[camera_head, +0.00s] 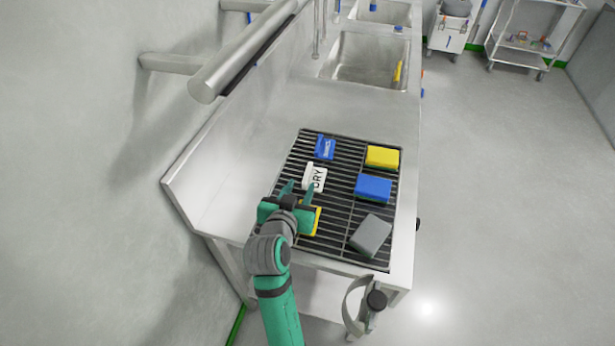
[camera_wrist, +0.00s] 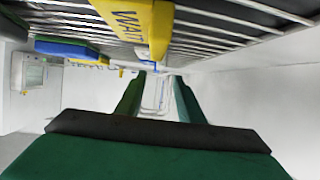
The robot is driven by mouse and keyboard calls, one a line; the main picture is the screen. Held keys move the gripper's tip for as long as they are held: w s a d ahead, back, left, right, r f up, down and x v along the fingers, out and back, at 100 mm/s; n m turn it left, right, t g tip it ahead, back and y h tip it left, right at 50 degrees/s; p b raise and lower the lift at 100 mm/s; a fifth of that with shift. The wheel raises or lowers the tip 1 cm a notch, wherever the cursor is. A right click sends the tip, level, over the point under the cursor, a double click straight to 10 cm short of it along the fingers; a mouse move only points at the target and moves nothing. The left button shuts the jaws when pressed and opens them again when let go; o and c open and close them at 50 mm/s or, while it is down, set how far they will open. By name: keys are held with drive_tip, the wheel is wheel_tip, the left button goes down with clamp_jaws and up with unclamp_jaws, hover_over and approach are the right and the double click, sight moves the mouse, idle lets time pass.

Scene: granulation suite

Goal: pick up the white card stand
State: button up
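The white card stand (camera_head: 318,174), marked "DRY", stands on the black slatted rack on the steel counter. My gripper (camera_head: 300,188) is on the near side of it in the head view, with the right finger overlapping its lower part. The fingers are apart with nothing visible between them; they also show spread in the wrist view (camera_wrist: 157,92). I cannot tell whether a finger touches the white stand. I cannot clearly make out the white stand in the wrist view.
A yellow "WAIT" stand (camera_wrist: 150,22) is close to my gripper, partly hidden behind it in the head view (camera_head: 316,222). The rack (camera_head: 340,215) also holds a blue stand (camera_head: 325,147), yellow sponge (camera_head: 382,157), blue block (camera_head: 373,188) and grey block (camera_head: 371,235). A wall bar (camera_head: 240,55) runs left.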

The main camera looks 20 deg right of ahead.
sight(307, 174)
drive_tip(key=x, duration=0.8)
clamp_jaws()
